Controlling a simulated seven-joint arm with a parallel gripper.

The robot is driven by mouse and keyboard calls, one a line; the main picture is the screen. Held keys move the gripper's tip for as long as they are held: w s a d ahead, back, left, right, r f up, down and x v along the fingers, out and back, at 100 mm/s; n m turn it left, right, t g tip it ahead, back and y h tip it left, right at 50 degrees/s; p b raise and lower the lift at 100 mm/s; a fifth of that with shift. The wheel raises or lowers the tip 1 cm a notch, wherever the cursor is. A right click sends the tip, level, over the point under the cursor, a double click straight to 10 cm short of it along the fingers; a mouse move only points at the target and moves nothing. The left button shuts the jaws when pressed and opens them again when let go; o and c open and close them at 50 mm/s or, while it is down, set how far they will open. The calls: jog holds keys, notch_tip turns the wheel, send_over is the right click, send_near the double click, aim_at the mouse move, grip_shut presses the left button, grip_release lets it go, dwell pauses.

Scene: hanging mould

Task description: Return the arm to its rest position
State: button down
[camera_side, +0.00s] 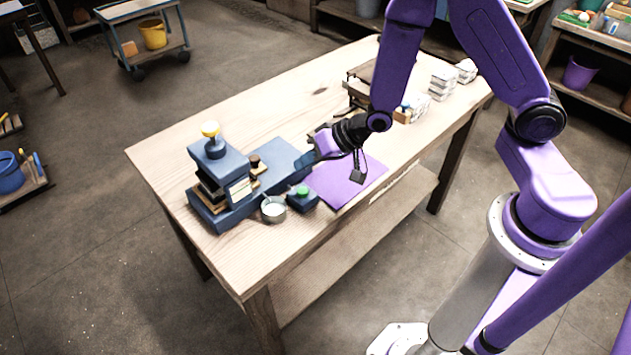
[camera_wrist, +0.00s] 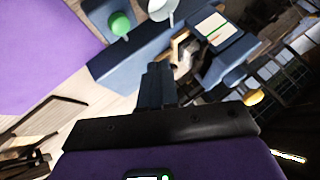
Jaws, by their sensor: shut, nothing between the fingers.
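My purple arm reaches over the wooden table (camera_side: 160,160) from the right in the side view. My gripper (camera_side: 306,160) is above the table between the blue machine (camera_side: 212,165) and the purple mat (camera_side: 350,182). Its fingers are together and empty. In the wrist view my gripper (camera_wrist: 157,72) shows its fingers closed, with the blue machine (camera_wrist: 235,55) beyond them. The fingertips appear apart from the machine, though the exact height is hard to tell.
A blue box with a green button (camera_side: 302,192) and a metal bowl (camera_side: 273,209) stand at the table's front edge. White blocks (camera_side: 441,83) and a dark frame (camera_side: 358,92) are at the back. A cart (camera_side: 140,10) stands on the floor, back left.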

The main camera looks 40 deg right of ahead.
jog(key=s+r+n+g+h, duration=0.1)
jog(key=s+r+n+g, duration=0.1)
jog(key=s+r+n, duration=0.35)
jog(key=s+r+n+g+h, duration=0.1)
jog(key=s+r+n+g, duration=0.15)
jog(key=s, duration=0.55)
jog(key=s+d+r+n+g+h, duration=0.1)
jog(key=s+d+r+n, duration=0.2)
jog(key=s, duration=0.4)
jog(key=s+d+r+n+g+h, duration=0.1)
jog(key=s+d+r+n, duration=0.2)
jog(key=s+d+r, duration=0.1)
jog(key=s+d, duration=0.1)
jog(key=s, duration=0.1)
jog(key=shift+s+h, duration=0.35)
jog(key=shift+h, duration=0.05)
jog(key=shift+g, duration=0.25)
